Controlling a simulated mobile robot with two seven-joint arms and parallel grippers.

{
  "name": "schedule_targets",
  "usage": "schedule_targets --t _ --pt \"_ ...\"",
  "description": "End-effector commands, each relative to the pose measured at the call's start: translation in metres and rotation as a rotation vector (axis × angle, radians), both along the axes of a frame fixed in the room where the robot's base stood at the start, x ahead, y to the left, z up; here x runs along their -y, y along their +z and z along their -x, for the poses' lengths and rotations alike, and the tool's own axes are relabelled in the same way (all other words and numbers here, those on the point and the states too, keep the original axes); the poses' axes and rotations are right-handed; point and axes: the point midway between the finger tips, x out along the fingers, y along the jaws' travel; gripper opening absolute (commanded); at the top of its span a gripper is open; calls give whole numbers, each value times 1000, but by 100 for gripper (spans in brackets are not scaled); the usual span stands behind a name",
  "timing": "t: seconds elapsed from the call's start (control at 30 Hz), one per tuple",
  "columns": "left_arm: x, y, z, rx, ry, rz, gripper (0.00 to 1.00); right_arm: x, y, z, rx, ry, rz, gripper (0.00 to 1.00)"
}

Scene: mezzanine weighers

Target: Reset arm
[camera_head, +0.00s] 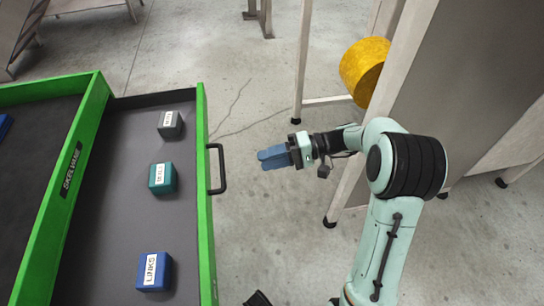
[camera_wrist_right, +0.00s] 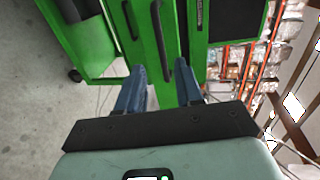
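My right gripper (camera_head: 266,157) hangs over the floor to the right of the green drawer's handle (camera_head: 217,169), apart from it. In the right wrist view its two blue fingers (camera_wrist_right: 160,70) stand apart with nothing between them. My right arm reaches in from the lower right and is bent at the elbow. My left gripper does not show in either view.
An open green drawer (camera_head: 203,233) holds a grey box (camera_head: 170,124), a teal box (camera_head: 162,178) and a blue box (camera_head: 154,271) labelled LINKS. A yellow roll (camera_head: 364,68) and a pale frame (camera_head: 302,62) stand to the right. Concrete floor lies between.

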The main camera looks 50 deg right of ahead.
Motion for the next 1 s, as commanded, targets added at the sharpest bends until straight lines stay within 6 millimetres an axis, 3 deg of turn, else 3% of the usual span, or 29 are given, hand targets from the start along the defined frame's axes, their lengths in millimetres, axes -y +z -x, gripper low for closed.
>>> schedule_targets --t 0.7,0.77,0.87,1.0 --pt "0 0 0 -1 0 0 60 1 -6 1 -19 1 0 36" --pt "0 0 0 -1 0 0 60 -3 -20 1 -64 4 3 36" --pt "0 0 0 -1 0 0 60 -17 -65 3 -207 15 22 36" --pt "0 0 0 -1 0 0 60 -51 -159 24 -500 58 113 36"
